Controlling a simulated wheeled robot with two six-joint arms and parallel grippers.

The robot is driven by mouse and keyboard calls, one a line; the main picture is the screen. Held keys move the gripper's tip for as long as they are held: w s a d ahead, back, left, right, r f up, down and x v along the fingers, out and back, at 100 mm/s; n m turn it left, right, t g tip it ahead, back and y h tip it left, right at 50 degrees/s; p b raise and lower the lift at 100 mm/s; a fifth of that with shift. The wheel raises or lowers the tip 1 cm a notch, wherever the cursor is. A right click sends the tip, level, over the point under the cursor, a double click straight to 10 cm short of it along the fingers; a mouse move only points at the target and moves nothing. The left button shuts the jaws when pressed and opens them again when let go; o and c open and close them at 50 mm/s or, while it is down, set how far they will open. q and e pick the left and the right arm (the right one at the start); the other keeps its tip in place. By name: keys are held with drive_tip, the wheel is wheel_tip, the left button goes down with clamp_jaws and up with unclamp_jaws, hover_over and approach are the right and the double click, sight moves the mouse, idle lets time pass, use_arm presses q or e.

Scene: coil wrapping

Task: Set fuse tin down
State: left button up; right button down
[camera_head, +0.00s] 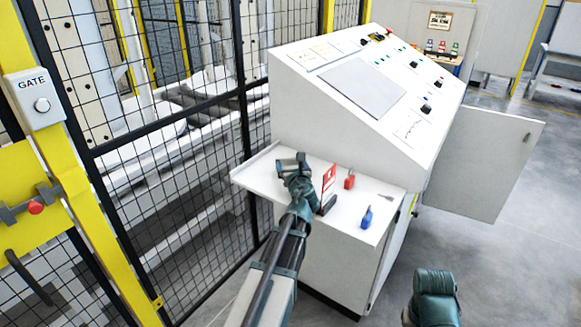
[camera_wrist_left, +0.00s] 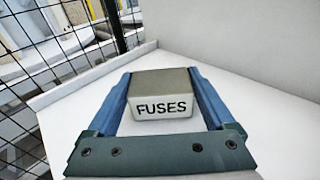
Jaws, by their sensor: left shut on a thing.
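The fuse tin (camera_wrist_left: 162,82) is a small grey-beige box with a pale front marked "FUSES". My left gripper (camera_head: 291,163) is shut on it, with one blue finger along each side in the left wrist view (camera_wrist_left: 164,92). The tin is over the white shelf (camera_head: 353,208) at the front of the console, near the shelf's left part. I cannot tell whether its underside touches the shelf. In the head view the gripper mostly hides the tin. Part of my right arm shows at the lower right; its gripper is out of view.
On the shelf, right of my left gripper, are a red sign (camera_head: 328,180), a red padlock (camera_head: 349,180) and a blue padlock (camera_head: 366,217). The sloped console (camera_head: 362,87) rises behind. A black mesh fence (camera_head: 190,160) stands at left. Bare shelf surrounds the tin.

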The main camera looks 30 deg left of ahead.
sight(291, 166)
use_arm(q)
drive_tip(key=shift+f, duration=0.2)
drive_tip(key=o, duration=1.2)
drive_tip(key=shift+r, duration=0.1)
drive_tip(key=shift+o, duration=0.2)
drive_tip(key=shift+r, duration=0.1)
drive_tip(key=shift+s+r, duration=0.1)
drive_tip(key=p+v, duration=0.1)
drive_tip(key=v, duration=0.6)
drive_tip(key=shift+s+d, duration=0.15)
drive_tip(key=shift+d, duration=0.1)
